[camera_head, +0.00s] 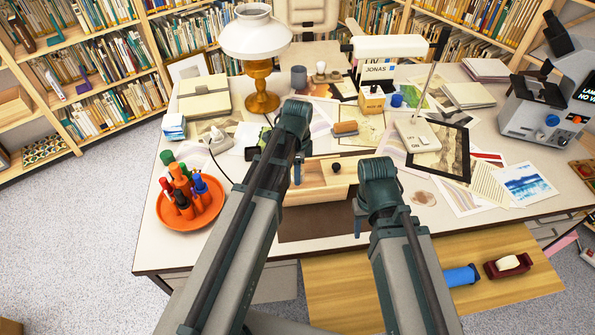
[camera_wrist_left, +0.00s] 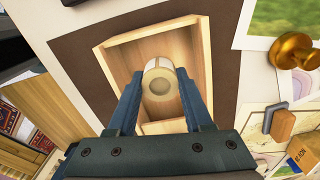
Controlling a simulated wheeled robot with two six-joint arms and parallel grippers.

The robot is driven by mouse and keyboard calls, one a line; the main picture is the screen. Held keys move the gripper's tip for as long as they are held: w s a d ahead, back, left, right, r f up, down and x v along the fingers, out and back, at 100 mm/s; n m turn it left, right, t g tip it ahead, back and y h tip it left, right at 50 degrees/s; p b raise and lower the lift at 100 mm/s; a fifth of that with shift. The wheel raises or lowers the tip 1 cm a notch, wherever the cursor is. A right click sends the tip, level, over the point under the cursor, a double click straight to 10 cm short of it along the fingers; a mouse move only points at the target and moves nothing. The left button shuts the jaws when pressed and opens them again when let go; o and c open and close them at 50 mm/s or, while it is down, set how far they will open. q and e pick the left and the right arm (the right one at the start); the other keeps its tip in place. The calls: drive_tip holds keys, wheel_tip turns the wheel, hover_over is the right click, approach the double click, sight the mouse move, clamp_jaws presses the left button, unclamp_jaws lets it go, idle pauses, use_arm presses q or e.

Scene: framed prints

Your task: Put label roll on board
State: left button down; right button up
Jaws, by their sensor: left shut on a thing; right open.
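In the head view the box (camera_head: 325,187) is on the desk, and my left arm hides the roll. A pale wooden board (camera_head: 340,290) lies lower, at the desk's front. My right gripper (camera_head: 358,217) is open, right of the box, mostly hidden by its wrist.
A lamp (camera_head: 259,85) and a microscope (camera_head: 545,100) stand further back.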

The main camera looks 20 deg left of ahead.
use_arm(q)
wheel_tip(320, 180, up, 6)
drive_tip(key=p, duration=0.4)
drive_tip(key=shift+f, duration=0.15)
